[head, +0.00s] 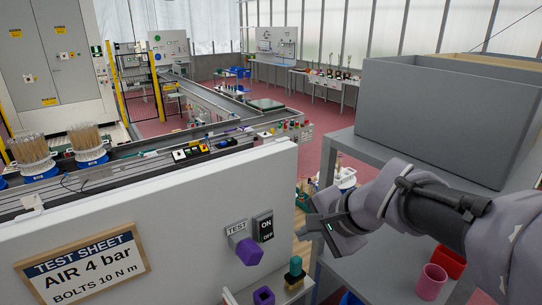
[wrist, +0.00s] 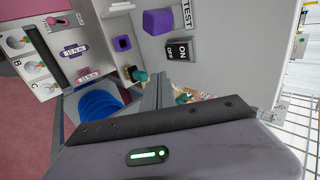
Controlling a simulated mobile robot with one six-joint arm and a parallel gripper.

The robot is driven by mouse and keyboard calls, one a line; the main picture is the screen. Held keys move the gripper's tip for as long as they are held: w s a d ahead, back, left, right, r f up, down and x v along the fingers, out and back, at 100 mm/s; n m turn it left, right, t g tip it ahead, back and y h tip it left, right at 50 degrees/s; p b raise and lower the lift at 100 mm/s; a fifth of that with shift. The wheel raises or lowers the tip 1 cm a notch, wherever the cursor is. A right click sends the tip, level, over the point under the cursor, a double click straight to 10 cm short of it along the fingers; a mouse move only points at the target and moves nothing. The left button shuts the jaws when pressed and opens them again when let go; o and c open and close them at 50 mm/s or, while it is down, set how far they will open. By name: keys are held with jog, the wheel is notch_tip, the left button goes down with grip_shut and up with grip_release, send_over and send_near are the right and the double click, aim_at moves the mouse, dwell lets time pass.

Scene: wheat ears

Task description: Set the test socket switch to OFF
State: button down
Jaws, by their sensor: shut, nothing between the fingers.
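The test socket switch (head: 264,226) is a black rocker on the white panel, marked ON above and OFF below; it also shows in the wrist view (wrist: 180,50). ON looks larger and OFF narrower; I cannot tell for sure which half is pressed in. The purple test socket (head: 248,252) sticks out to its left, under a grey TEST label (head: 237,227); it shows in the wrist view (wrist: 157,22). My gripper (head: 308,226) is shut and empty, to the right of the switch and apart from it. In the wrist view its fingers (wrist: 166,94) point toward the panel below the switch.
A teal-topped knob (head: 295,268) and a purple square socket (head: 263,296) stand below the switch. A test sheet sign (head: 82,262) is on the panel's left. A grey shelf with a large grey box (head: 440,120), a pink cup (head: 431,282) and a red container (head: 450,262) are at right.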

send_near(269, 237)
notch_tip(269, 237, down, 4)
jog(key=shift+w+a+p, duration=0.45)
jog(key=shift+w+a, duration=0.45)
jog(key=shift+w, duration=0.3)
jog(key=shift+w+a+f, duration=0.2)
jog(key=shift+w+a, duration=0.1)
jog(key=shift+w, duration=0.15)
